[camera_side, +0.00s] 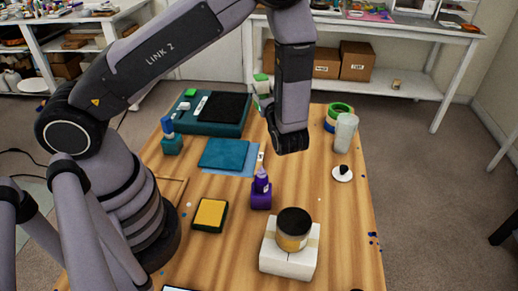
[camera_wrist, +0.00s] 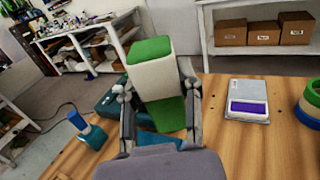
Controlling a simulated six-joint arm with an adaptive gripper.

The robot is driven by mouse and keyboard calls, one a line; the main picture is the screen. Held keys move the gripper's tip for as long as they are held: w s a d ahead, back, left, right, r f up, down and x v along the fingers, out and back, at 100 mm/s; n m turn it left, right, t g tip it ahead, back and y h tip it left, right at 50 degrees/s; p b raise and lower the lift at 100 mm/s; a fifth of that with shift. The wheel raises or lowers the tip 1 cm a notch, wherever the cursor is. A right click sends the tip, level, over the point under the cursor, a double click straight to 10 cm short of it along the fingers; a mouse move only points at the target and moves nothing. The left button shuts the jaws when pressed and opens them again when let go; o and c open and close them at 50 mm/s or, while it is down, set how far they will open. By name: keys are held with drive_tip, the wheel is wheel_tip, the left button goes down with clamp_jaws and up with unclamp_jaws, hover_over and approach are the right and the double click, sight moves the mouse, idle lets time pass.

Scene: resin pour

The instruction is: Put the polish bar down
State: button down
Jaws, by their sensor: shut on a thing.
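The polish bar (camera_wrist: 152,75) is a green block with a wide white band. In the wrist view it stands tilted between the two fingers of my gripper (camera_wrist: 160,98), which is shut on it. In the side view the bar (camera_side: 262,88) shows at the left of my wrist, near the back of the wooden table (camera_side: 330,220). My wrist link hides part of it and most of my gripper there. The bar appears held above the table; its exact height is hard to tell.
A purple bottle (camera_side: 261,186), yellow pad (camera_side: 209,214) and dark-topped jar (camera_side: 293,232) are nearer.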

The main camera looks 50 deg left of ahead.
drive_tip(key=s+a+f+n+g+h, duration=0.1)
drive_tip(key=s+a+n+g, duration=0.1)
drive_tip(key=s+n+g, duration=0.45)
drive_tip(key=s+a+f+n+g, duration=0.15)
drive_tip(key=s+n+g, duration=0.25)
drive_tip(key=s+g, duration=0.4)
drive_tip(key=s+d+f+n+g+h, duration=0.2)
drive_tip(key=s+d+n+g+h, duration=0.5)
drive_tip(key=d+n+g+h, duration=0.65)
drive_tip(key=w+d+f+n+t+h, duration=0.1)
drive_tip(key=w+d+n+t+h, duration=0.7)
drive_tip(key=w+n+t+h, duration=0.8)
drive_tip(key=w+d+f+m+h, duration=0.1)
drive_tip(key=w+d+f, duration=0.1)
drive_tip(key=f, duration=0.1)
drive_tip(key=w+d+f+m+h, duration=0.1)
drive_tip(key=w+d+f, duration=0.1)
drive_tip(key=w+f, duration=0.1)
drive_tip(key=w+d+f+m+g+h, duration=0.1)
drive_tip(key=w+d+f+m, duration=0.1)
drive_tip(key=w+f, duration=0.1)
drive_tip(key=shift+w+f, duration=0.15)
drive_tip(key=shift+w, duration=0.1)
drive_tip(key=shift+w+d+f, duration=0.35)
drive_tip(key=shift+w+f, duration=0.15)
drive_tip(key=shift+f, duration=0.25)
drive_tip(key=shift+a+f, duration=0.1)
drive_tip(key=shift+f, duration=1.25)
drive_tip(key=shift+f, duration=0.15)
